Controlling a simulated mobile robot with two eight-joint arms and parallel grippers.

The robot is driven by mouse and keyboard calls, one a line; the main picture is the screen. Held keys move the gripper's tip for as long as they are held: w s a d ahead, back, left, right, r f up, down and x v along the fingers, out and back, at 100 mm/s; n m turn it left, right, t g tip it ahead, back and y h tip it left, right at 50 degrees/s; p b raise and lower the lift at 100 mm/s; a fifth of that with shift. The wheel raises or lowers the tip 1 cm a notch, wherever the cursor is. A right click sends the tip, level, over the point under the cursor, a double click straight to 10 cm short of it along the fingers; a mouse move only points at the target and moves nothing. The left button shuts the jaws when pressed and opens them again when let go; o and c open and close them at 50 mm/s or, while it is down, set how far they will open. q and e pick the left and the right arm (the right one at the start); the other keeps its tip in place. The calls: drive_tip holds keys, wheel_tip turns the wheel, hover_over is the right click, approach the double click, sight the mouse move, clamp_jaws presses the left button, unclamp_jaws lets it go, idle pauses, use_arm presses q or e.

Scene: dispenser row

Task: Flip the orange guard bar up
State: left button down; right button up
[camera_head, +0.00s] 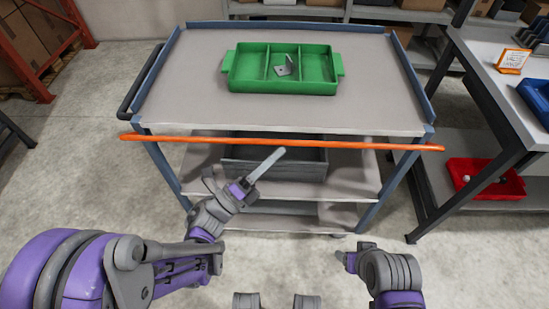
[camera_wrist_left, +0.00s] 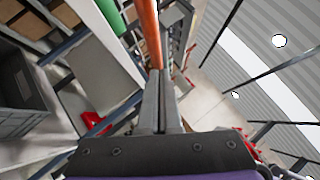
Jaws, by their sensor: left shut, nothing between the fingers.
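The orange guard bar (camera_head: 210,138) runs level across the front of the cart, just below the edge of its top. My left gripper (camera_head: 281,151) is shut and empty, with its fingertips just below the middle of the bar in the head view. In the left wrist view the bar (camera_wrist_left: 149,32) shows straight beyond the closed fingertips (camera_wrist_left: 158,76). I cannot tell whether they touch it. My right gripper (camera_head: 342,257) is low at the right, well away from the bar; its fingers are too small and turned to read.
The cart top (camera_head: 190,75) bears a green tray (camera_head: 285,88) with compartments and a small metal piece (camera_head: 283,69). A dark bin (camera_head: 275,172) sits on the shelf below. A workbench (camera_head: 500,85) stands at the right, with a red bin (camera_head: 485,187) beneath it.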

sight(275, 142)
use_arm(q)
drive_tip(key=w+r+n+y+p, duration=0.1)
drive_tip(key=p, duration=0.1)
drive_tip(key=r+n+y+p, duration=0.1)
drive_tip(key=n, duration=0.1)
drive_tip(key=w+r+n+g+y+p, duration=0.1)
drive_tip(key=r+n+y+p, duration=0.1)
drive_tip(key=shift+w+p, duration=0.3)
drive_tip(key=shift+w+r+n+g+y+p, duration=0.3)
drive_tip(key=shift+w+n+g+p, duration=0.1)
drive_tip(key=shift+w+n, duration=0.1)
drive_tip(key=shift+w+r, duration=0.25)
drive_tip(key=shift+w, duration=0.55)
drive_tip(key=shift+r, duration=0.1)
